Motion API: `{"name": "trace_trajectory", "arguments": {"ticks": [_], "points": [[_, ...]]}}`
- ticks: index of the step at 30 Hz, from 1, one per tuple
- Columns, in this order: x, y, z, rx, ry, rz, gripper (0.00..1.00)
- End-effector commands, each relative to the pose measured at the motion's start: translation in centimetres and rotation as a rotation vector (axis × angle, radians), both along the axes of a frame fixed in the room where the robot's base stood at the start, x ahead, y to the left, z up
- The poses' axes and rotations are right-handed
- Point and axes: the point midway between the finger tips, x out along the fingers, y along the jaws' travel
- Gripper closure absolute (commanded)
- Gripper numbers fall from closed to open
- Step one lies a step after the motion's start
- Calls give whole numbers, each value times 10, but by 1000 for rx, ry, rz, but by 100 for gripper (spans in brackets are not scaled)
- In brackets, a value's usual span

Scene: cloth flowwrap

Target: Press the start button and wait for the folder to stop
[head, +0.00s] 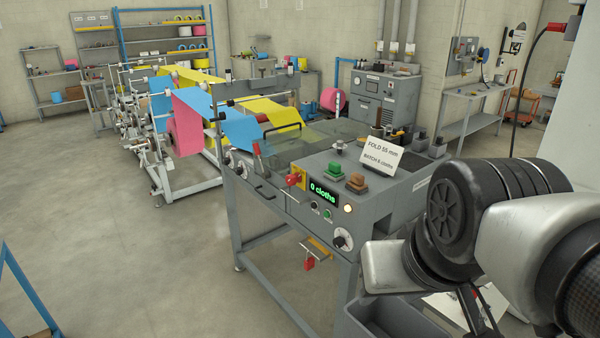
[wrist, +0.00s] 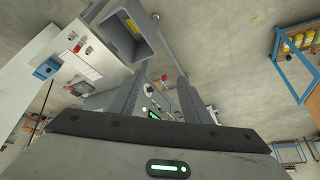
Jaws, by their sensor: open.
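The folder's control box (head: 320,190) sits on the near end of the grey machine. On top are a green push button (head: 335,169) and an orange-brown push button (head: 356,182). Its green display (head: 322,192) reads "0 cloths". A pale lamp (head: 348,208) glows beside it. I cannot read which button is marked start. My gripper (wrist: 160,92) is open, with its dark fingers apart and nothing between them. Part of the panel with a lit green display (wrist: 153,114) shows through the gap. My gripper is right of and apart from the buttons.
A card (head: 383,156) reads "FOLD 55 mm, BATCH 6 cloths". A red switch (head: 294,180) and a black dial (head: 342,240) are on the front. A grey bin (head: 385,320) stands low in front. Floor at left is clear.

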Motion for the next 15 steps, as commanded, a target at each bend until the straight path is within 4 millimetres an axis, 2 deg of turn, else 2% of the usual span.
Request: {"name": "trace_trajectory", "arguments": {"ticks": [1, 7, 15], "points": [[0, 0, 0, 0, 0, 0, 64], [0, 0, 0, 0, 0, 0, 98], [0, 0, 0, 0, 0, 0, 100]]}}
